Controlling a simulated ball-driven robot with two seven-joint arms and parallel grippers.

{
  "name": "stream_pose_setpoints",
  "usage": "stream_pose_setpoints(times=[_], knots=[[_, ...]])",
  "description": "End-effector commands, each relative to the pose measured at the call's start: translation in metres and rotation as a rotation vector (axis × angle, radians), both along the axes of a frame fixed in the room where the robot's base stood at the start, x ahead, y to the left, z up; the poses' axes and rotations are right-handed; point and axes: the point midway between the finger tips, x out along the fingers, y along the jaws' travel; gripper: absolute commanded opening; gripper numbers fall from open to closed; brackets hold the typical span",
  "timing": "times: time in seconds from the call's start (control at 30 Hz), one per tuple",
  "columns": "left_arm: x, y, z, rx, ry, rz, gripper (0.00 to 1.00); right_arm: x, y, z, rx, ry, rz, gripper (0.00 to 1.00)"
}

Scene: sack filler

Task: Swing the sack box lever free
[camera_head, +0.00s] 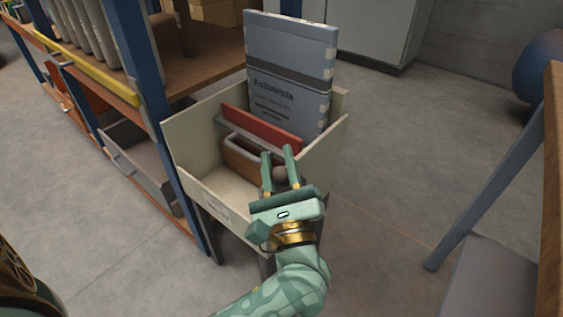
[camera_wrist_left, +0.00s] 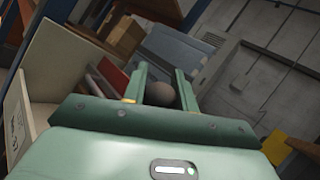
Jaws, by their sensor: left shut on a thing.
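The sack box (camera_head: 185,165) is a cream open-topped box on legs, beside a shelf rack. A grey printed sack (camera_head: 287,75) stands upright at its back. A red bar (camera_head: 262,126) and a brown wooden block with a pale rim (camera_head: 238,158) sit in front of the sack. My left gripper (camera_head: 280,165) reaches over the box's near side. Its fingers are shut on a dark round knob (camera_wrist_left: 160,94), which I take to be the lever's end. The rest of the lever is hidden by the fingers. My right gripper is not in view.
A shelf rack with blue posts (camera_head: 140,60) and a yellow-edged shelf stands close on the left, with a grey bin (camera_head: 145,160) below. A table with a slanted grey leg (camera_head: 490,185) is at the right. Bare floor (camera_head: 390,170) lies between.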

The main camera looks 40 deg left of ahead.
Motion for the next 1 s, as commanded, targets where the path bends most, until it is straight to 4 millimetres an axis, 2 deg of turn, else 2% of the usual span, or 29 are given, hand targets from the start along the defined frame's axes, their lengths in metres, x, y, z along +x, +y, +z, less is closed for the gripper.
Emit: stream_pose_setpoints(times=[0.2,0.23,0.3,0.83,1.0], knots=[[0.0,-0.001,-0.002,-0.002,0.006,-0.002,0.0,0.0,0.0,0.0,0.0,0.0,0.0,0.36],[0.0,-0.001,-0.002,-0.002,0.006,-0.002,0.31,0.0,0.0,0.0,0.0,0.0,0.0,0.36],[0.0,-0.001,-0.002,-0.002,0.006,-0.002,0.5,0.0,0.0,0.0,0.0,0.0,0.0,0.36],[0.0,0.0,0.0,-0.001,0.005,0.0,0.5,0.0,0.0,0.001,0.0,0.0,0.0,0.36],[0.006,0.0,0.01,0.0,0.057,0.001,0.5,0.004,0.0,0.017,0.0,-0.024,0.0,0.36]])
